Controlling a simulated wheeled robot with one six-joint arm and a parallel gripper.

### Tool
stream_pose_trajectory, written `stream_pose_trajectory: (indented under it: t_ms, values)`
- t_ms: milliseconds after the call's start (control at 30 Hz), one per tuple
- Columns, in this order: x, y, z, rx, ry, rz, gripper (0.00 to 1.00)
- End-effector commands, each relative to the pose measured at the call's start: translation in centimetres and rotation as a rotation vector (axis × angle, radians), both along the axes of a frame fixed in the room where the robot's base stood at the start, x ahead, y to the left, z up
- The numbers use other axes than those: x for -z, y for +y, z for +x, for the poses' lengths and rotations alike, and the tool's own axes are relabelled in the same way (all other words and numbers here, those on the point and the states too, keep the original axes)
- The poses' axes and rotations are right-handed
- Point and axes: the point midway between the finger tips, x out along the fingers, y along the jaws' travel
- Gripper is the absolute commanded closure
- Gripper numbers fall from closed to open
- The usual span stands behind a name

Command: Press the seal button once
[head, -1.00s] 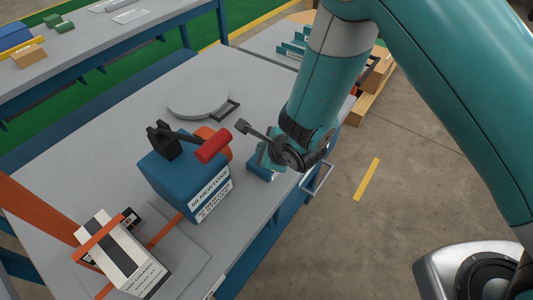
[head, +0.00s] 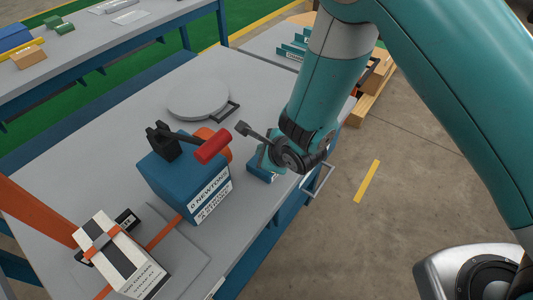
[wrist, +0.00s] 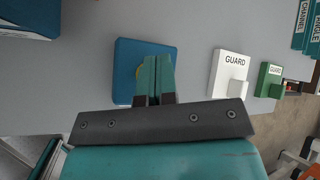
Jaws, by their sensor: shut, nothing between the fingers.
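A blue button box (wrist: 125,85) lies on the grey bench below my gripper (wrist: 152,60). A sliver of a yellow round part (wrist: 138,72), probably the seal button, shows behind the fingers in the wrist view. My gripper is shut and empty, its fingertips over the middle of the box. The fingers hide most of the yellow part, and I cannot tell whether they touch it. In the head view the blue box (head: 262,176) shows only in part under my wrist. A white carton (head: 120,255) with a black stripe and an orange band across it lies at the front left.
A blue press-like machine (head: 180,180) with a red-gripped lever (head: 213,147) stands left of my gripper, labelled "0 NEWTONS". A round grey plate (head: 198,98) lies behind. White (wrist: 228,72) and green (wrist: 268,82) "GUARD" blocks stand right of the box in the wrist view.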

Motion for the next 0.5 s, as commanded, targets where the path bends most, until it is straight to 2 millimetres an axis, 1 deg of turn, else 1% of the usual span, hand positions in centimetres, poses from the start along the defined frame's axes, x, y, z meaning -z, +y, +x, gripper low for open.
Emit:
stream_pose_trajectory:
  t_ms: [100, 300, 500]
  values:
    - [-0.9, 0.0, 0.0, 0.0, 0.001, -0.001, 1.0]
    - [-2.0, 0.0, 0.0, 0.0, 0.0, 0.0, 1.0]
    - [-2.0, 0.0, 0.0, -0.001, 0.001, 0.0, 1.0]
